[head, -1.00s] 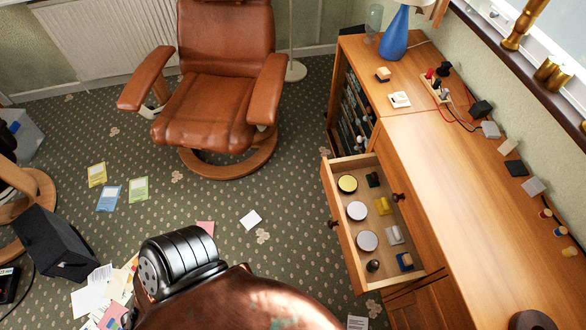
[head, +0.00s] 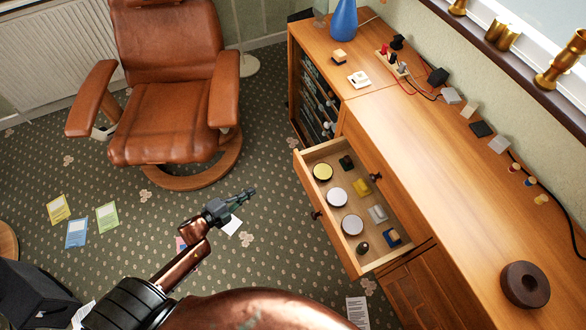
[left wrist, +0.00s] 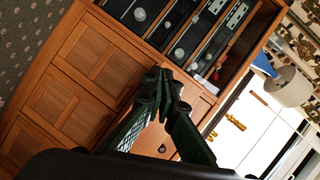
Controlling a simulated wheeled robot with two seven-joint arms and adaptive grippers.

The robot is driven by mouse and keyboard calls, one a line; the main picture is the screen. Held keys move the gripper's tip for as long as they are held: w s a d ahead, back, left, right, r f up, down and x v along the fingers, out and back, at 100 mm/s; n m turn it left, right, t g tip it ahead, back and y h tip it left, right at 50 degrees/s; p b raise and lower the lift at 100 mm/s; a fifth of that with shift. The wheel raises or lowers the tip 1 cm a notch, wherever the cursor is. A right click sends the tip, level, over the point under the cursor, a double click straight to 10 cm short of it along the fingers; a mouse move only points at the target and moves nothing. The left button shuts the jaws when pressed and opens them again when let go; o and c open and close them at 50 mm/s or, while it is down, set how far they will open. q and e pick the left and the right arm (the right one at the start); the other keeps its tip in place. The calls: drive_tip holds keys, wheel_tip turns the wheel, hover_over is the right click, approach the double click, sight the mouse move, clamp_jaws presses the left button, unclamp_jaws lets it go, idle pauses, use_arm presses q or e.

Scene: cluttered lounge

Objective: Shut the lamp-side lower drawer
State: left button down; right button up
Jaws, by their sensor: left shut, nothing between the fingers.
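The lower drawer (head: 330,231) under the lamp end of the sideboard is pulled out in the head view. It holds round-lidded tins and small blocks, and its front has dark knobs. My left gripper (head: 247,192) is shut and empty, above the carpet to the left of the drawer front and apart from it. In the left wrist view the shut fingers (left wrist: 162,74) point at the sideboard, partly hiding a pale wooden front with a dark knob (left wrist: 162,149). The blue lamp (head: 343,20) stands at the sideboard's far end. My right gripper is out of view.
The sideboard top (head: 440,160) carries plugs, cables and small blocks. An open shelf of equipment (head: 316,100) lies beyond the drawer. A brown leather armchair (head: 170,110) stands at the back left. Cards and papers lie on the carpet (head: 130,245), otherwise open left of the drawer.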

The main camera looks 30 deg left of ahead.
use_arm(q)
drive_tip(key=w+d+r+m+h, duration=0.2)
drive_tip(key=d+r+m+h, duration=0.3)
drive_tip(key=r+m, duration=0.4)
drive_tip(key=n+h+b, duration=0.1)
drive_tip(key=h+b, duration=0.1)
drive_tip(key=b, duration=0.2)
approach(301, 166)
drive_tip(key=x, duration=0.5)
drive_tip(key=shift+w+d+r, duration=0.2)
drive_tip(key=shift+d+r, duration=0.05)
drive_tip(key=shift+d, duration=0.15)
drive_tip(key=shift+w+d+r, duration=0.1)
drive_tip(key=shift+w+d, duration=0.2)
drive_tip(key=shift+w, duration=0.15)
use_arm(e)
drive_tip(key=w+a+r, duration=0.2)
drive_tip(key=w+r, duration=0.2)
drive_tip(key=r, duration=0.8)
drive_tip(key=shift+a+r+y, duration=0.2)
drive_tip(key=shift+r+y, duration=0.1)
